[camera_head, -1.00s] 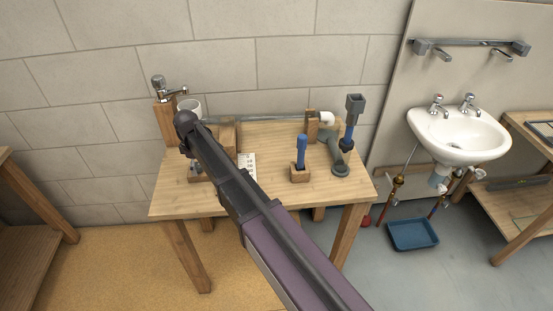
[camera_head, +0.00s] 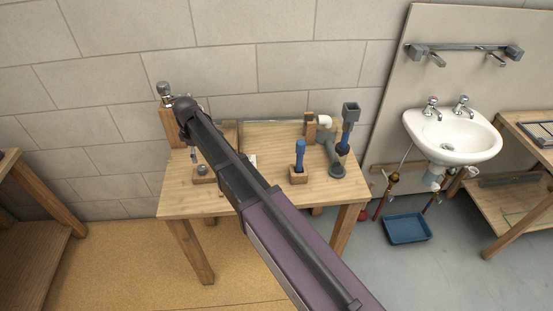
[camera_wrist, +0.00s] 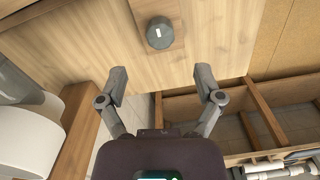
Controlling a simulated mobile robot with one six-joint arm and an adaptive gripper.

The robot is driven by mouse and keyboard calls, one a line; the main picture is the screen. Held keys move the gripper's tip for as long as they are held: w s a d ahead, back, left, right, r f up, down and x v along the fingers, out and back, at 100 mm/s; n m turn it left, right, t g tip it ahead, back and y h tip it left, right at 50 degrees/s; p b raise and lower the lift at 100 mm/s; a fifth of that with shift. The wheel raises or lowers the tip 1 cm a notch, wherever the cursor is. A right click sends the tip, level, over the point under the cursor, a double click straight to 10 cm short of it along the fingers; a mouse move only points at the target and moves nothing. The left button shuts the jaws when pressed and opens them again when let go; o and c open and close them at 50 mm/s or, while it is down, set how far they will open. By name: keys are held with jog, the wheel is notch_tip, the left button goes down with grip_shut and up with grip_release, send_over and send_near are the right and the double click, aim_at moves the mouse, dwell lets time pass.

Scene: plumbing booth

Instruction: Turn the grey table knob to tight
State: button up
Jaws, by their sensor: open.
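The grey table knob (camera_wrist: 160,33) is a short round cap with a white mark on top. It sits on a wooden block (camera_wrist: 150,8) on the table at the top middle of the wrist view. In the head view the knob (camera_head: 202,170) is near the table's left front, beside my arm. My gripper (camera_wrist: 162,78) is open and empty in the wrist view, its fingers apart and below the knob in the picture. The fingers do not touch the knob. In the head view my arm hides most of my gripper.
On the wooden table (camera_head: 260,195) a blue-handled tool (camera_head: 299,155) stands in a wooden block. A grey pipe stand (camera_head: 347,130) is at the right. A chrome tap (camera_head: 166,93) rises at the back left. The front middle of the table is clear.

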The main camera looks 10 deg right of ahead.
aim_at(202, 167)
jog(key=shift+r+p, duration=2.65)
jog(key=shift+r, duration=0.35)
jog(key=s+d+f+m+b, duration=0.1)
jog(key=s+d+m, duration=0.4)
jog(key=d, duration=0.8)
jog(key=s+d+f+m+b, duration=0.2)
jog(key=s+d+m, duration=0.4)
jog(key=d, duration=0.7)
jog(key=shift+s, duration=0.6)
jog(key=shift+d, duration=0.1)
jog(key=s+d+m, duration=0.4)
jog(key=s+d, duration=0.3)
jog(key=shift+s+d, duration=0.15)
jog(key=shift+s, duration=0.05)
